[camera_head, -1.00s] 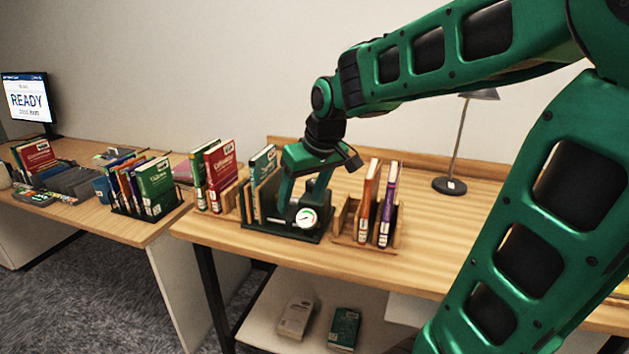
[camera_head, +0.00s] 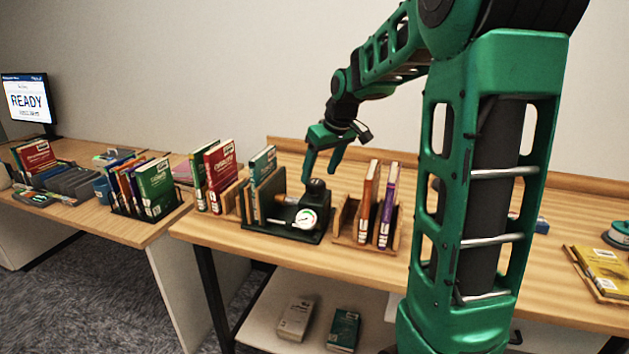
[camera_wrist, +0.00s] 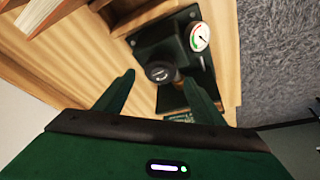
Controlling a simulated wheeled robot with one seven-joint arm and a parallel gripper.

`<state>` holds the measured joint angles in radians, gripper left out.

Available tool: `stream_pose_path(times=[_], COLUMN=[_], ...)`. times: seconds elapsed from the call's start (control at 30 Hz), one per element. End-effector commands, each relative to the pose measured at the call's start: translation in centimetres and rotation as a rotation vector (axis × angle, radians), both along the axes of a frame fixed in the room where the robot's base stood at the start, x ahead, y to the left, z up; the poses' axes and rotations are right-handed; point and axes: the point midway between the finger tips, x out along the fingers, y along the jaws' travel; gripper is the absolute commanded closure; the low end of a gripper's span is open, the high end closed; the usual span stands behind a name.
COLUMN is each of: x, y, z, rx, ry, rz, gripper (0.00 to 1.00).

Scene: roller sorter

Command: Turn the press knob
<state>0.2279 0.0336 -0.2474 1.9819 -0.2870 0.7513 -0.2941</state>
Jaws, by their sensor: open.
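The press (camera_head: 291,232) is a dark block with a white round gauge (camera_head: 306,219) on its front, standing on the wooden desk between two book holders. Its black round knob (camera_head: 316,187) is on top. In the wrist view the knob (camera_wrist: 159,71) lies just beyond and between the fingertips, with the gauge (camera_wrist: 200,37) to its upper right. My gripper (camera_head: 321,178) is open and empty, pointing down above the press. In the wrist view its two green fingers (camera_wrist: 160,76) are spread apart. I cannot tell whether a finger touches the knob.
A rack with an orange and a purple book (camera_head: 375,205) stands close right of the press. A teal book (camera_head: 263,170) stands upright at its left. A yellow book (camera_head: 603,268) lies at the far right. The monitor (camera_head: 27,99) reads READY.

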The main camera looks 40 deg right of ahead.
Motion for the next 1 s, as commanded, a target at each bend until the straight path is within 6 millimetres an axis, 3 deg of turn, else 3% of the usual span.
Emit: stream_pose_path(times=[0.23,0.63,0.8,1.0], x=[1.1,1.3,1.3,1.3], y=[0.1,0.1,0.1,0.1], z=[-2.7,-3.3,-3.3,-3.2], rx=[0.0,0.0,0.0,0.0], ry=[0.001,0.0,0.0,0.0], rz=[-0.001,0.0,0.0,-0.005], gripper=[0.37,0.37,0.78,0.78])
